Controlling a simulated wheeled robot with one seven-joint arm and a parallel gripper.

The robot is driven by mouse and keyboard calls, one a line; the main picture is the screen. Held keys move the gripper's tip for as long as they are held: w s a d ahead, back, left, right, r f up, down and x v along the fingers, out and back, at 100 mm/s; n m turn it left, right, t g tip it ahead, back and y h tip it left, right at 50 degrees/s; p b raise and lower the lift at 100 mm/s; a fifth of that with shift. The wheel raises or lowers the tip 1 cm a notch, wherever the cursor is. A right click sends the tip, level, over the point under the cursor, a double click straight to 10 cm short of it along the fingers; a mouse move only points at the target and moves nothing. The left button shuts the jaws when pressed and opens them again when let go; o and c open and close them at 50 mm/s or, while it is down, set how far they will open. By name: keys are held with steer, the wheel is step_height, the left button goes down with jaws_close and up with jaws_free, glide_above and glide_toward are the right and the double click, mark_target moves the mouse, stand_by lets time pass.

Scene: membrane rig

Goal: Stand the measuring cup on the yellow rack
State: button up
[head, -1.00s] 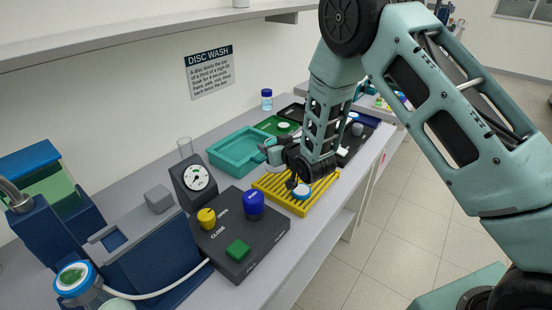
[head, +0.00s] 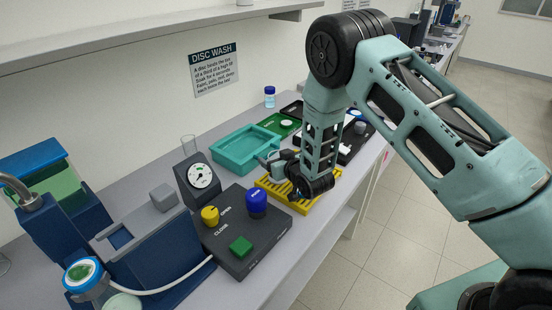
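My gripper (head: 272,160) reaches in from the right, low over the back left part of the yellow rack (head: 300,204). A pale, see-through cup-like thing, which I take for the measuring cup (head: 284,163), is at the fingers, and the gripper looks shut on it. The cup looks roughly upright. It is small and partly covered by my wrist, and I cannot tell whether its base touches the rack. My dark wrist hides much of the rack's middle.
A teal tray (head: 222,160) lies behind the rack. A clear tube (head: 189,146) and blue-capped bottle (head: 269,97) stand near the wall.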

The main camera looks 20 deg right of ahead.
steer(key=shift+r, duration=0.2)
steer(key=b+v, duration=0.3)
steer(key=v, duration=0.9)
steer(key=s+a+r+n+g, duration=0.1)
steer(key=s+a+r+g, duration=0.3)
steer(key=s, duration=0.3)
steer(key=s+a+r+n+g, duration=0.1)
steer(key=s+a+r+g, duration=0.1)
steer(key=s+a+g, duration=0.35)
steer(key=s+d+r+n+g+h, duration=0.1)
steer(key=s+r+g, duration=0.1)
steer(key=s, duration=0.8)
steer(key=s+r+n+g+h, duration=0.1)
steer(key=s+r+n+g, duration=0.1)
steer(key=s, duration=0.8)
steer(key=shift+s+d+r+g+h, duration=0.15)
steer(key=shift+d+r+g+h, duration=0.2)
steer(key=shift+r, duration=0.55)
steer(key=shift+f, duration=0.1)
